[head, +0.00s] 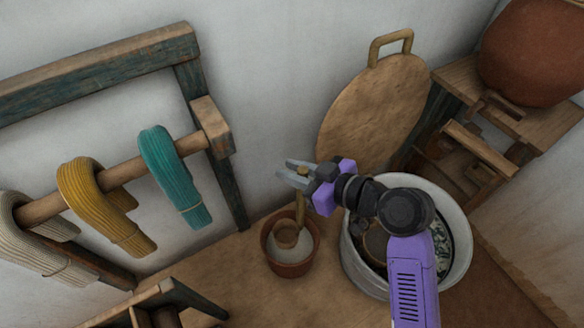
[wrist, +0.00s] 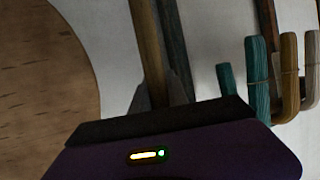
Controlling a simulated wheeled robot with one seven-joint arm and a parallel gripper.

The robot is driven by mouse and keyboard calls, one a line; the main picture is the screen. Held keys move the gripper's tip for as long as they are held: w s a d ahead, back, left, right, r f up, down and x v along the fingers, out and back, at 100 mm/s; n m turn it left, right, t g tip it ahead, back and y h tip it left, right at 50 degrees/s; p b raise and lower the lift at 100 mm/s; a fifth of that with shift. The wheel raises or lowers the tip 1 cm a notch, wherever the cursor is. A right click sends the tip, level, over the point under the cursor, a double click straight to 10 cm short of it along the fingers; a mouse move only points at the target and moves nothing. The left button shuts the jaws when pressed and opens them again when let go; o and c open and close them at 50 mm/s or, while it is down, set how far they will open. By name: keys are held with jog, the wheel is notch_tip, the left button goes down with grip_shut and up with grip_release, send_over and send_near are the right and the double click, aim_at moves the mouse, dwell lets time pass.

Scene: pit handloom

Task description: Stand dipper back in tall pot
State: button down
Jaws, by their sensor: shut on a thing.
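My gripper (head: 291,174) is shut on the upper end of the dipper's wooden handle (head: 299,207). The handle hangs down from the jaws, close to upright. The dipper's round brown bowl shows over the mouth of a small terracotta pot (head: 291,268) with pale contents. I cannot tell whether the bowl is inside the pot or just above it. In the wrist view the handle (wrist: 148,40) runs up from between the jaws (wrist: 160,98). A wide whitish pot (head: 456,267) stands right of the terracotta pot, partly hidden by my arm; dark and patterned contents show inside.
A round wooden lid (head: 372,112) leans on the wall behind my gripper. A rail at left carries teal (head: 172,170), yellow (head: 95,200) and cream yarn hanks. A big clay jar (head: 535,50) sits on a wooden stand at right. A low wooden frame (head: 160,300) stands front left.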

notch_tip(320, 180, down, 18)
jog(key=b, duration=1.5)
jog(key=shift+f, duration=0.15)
dwell(0.3)
jog(key=c, duration=1.2)
grip_release()
jog(key=v, duration=0.7)
jog(key=shift+s+d+r, duration=0.2)
jog(key=shift+d, duration=0.1)
